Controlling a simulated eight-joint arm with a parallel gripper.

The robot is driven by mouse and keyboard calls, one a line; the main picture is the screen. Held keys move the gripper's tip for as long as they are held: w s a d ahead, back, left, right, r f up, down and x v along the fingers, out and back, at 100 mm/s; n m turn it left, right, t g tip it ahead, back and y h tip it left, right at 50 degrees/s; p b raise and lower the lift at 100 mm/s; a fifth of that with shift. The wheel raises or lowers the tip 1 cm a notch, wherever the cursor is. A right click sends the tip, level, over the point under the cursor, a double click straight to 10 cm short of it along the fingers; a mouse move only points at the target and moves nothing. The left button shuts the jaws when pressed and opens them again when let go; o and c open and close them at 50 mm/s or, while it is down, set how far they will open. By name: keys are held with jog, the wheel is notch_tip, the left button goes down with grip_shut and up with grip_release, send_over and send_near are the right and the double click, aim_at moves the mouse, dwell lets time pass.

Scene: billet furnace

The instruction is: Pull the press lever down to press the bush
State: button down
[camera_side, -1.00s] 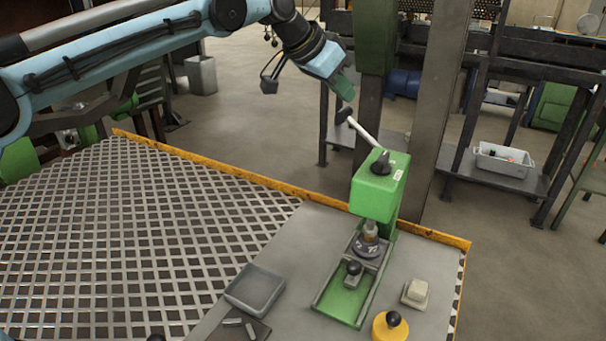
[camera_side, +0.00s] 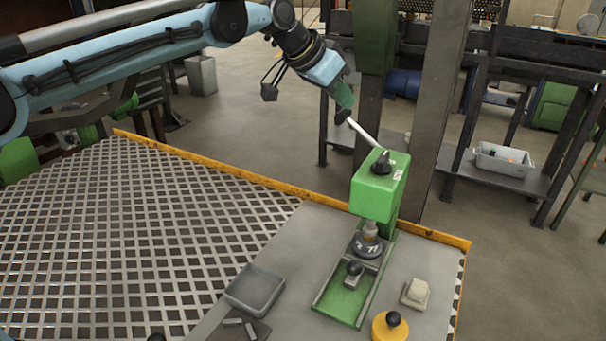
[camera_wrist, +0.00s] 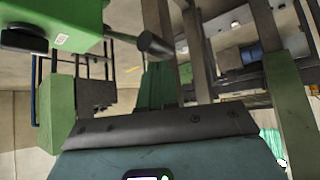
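The green press (camera_side: 375,195) stands on the table. Its pale lever (camera_side: 364,133) slants up and left from the pivot to a dark knob (camera_side: 342,117). My gripper (camera_side: 344,97), with green fingers, is just above the knob; contact cannot be told. A small tan piece (camera_side: 370,231), perhaps the bush, sits under the press head above a dark round plate (camera_side: 367,247).
A grey tray (camera_side: 255,290) is left of the press. A pale block (camera_side: 416,291) and a yellow button housing with a black knob (camera_side: 390,326) are at the right. A steel post (camera_side: 440,110) rises behind the press. Metal grating (camera_side: 130,240) covers the left.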

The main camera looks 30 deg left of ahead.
jog(key=shift+f, duration=0.3)
jog(key=shift+a+f, duration=0.3)
jog(key=shift+f, duration=0.15)
dwell(0.7)
jog(key=shift+a+f, duration=0.1)
jog(key=shift+f, duration=0.25)
jog(key=shift+a+f, duration=0.2)
jog(key=shift+f, duration=0.25)
jog(key=shift+a+f, duration=0.2)
jog(key=shift+f, duration=0.25)
dwell(0.9)
jog(key=shift+a+f, duration=0.25)
jog(key=shift+f, duration=0.85)
dwell(1.2)
jog(key=shift+f, duration=1.05)
dwell(1.0)
